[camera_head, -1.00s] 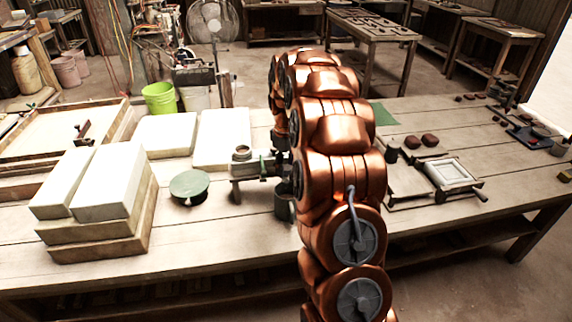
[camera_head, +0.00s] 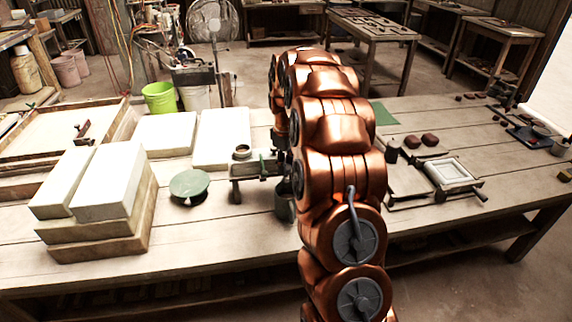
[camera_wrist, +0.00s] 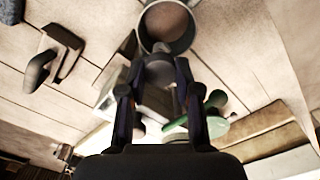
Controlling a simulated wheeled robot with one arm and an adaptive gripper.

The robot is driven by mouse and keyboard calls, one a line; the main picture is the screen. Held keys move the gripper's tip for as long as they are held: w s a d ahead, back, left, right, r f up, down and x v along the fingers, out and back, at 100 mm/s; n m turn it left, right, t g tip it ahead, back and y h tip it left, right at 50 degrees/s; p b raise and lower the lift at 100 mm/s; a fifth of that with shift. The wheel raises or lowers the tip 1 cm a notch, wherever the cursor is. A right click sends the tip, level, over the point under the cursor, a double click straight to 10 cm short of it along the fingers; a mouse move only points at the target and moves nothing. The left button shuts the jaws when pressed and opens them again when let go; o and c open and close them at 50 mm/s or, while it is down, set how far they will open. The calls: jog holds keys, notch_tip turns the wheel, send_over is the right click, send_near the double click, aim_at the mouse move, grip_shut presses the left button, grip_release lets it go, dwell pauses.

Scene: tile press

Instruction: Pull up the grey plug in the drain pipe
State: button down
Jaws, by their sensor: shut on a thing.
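In the wrist view my gripper (camera_wrist: 160,72) is closed around a small grey rounded piece (camera_wrist: 159,66), which looks like the plug. Just beyond the fingertips is a round, open-topped grey vessel (camera_wrist: 190,40). In the head view my copper arm covers most of the gripper and the plug. The grey pipe fitting (camera_head: 243,168) with a round open top stands on the bench left of my arm. A dark pot (camera_head: 284,208) shows below its right end. I cannot tell how far the plug sits in the pipe.
A green round lid-like disc (camera_head: 190,184) lies left of the fitting. White slabs (camera_head: 222,138) and stacked blocks (camera_head: 110,180) fill the left side of the bench. The front strip of the bench is clear.

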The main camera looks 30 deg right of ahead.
jog(key=shift+r+b, duration=0.3)
jog(key=shift+r, duration=0.7)
jog(key=c, duration=0.8)
grip_release()
jog(key=shift+r, duration=0.1)
notch_tip(320, 180, up, 12)
jog(key=shift+f, duration=0.1)
